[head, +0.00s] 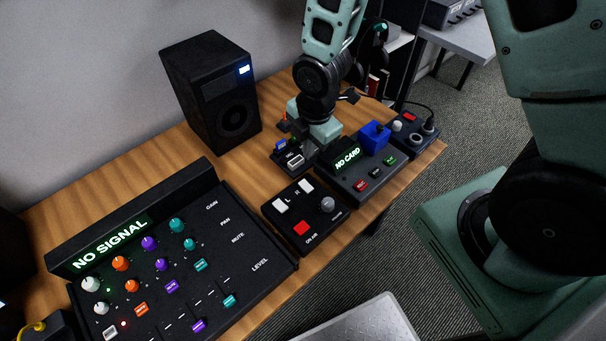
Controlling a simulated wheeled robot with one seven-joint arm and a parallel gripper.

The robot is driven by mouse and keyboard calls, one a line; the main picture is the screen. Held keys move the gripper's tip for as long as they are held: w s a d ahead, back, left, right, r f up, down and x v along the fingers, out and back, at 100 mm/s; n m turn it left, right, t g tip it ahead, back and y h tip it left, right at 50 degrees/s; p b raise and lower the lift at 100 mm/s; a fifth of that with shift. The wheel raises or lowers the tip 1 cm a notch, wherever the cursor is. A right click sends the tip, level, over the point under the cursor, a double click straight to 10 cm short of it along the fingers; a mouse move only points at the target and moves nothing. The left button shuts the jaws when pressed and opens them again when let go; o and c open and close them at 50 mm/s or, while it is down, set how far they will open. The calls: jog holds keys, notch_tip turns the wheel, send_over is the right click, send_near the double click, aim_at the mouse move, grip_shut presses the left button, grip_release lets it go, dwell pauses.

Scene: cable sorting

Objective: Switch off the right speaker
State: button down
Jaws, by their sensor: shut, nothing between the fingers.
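A black speaker (210,92) stands at the back of the wooden table, with a lit bluish-white light (244,69) at its upper right. A black control box (318,222) in front of it has two white rocker switches, one by the L (279,206) and one by the R (306,186). The box also has a grey knob and a red button. Which way the switches are tilted is too small to tell. My gripper (303,148) points down behind the box, to the right of the speaker. It is shut and empty, and its tips are hard to make out.
A large mixer (240,255) reading NO SIGNAL fills the front left. A NO CARD box (372,170) with a blue block (374,136) stands right of the control box. A dark object shows at the left edge. Bare wood lies between speaker and mixer.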

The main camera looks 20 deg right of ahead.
aim_at(304, 185)
jog(key=f+p, duration=0.1)
jog(key=f, duration=0.3)
jog(key=w+f+p, duration=0.1)
jog(key=f, duration=0.4)
jog(key=f+p, duration=0.1)
jog(key=f, duration=0.3)
jog(key=shift+w+a+f, duration=0.2)
jog(key=shift+w+f, duration=0.1)
jog(key=shift+f, duration=0.15)
jog(key=shift+f, duration=0.1)
jog(key=shift+w+a+f+b, duration=0.1)
jog(key=shift+f+b, duration=0.25)
jog(key=shift+b, duration=0.25)
jog(key=shift+r, duration=0.25)
jog(key=shift+s, duration=0.3)
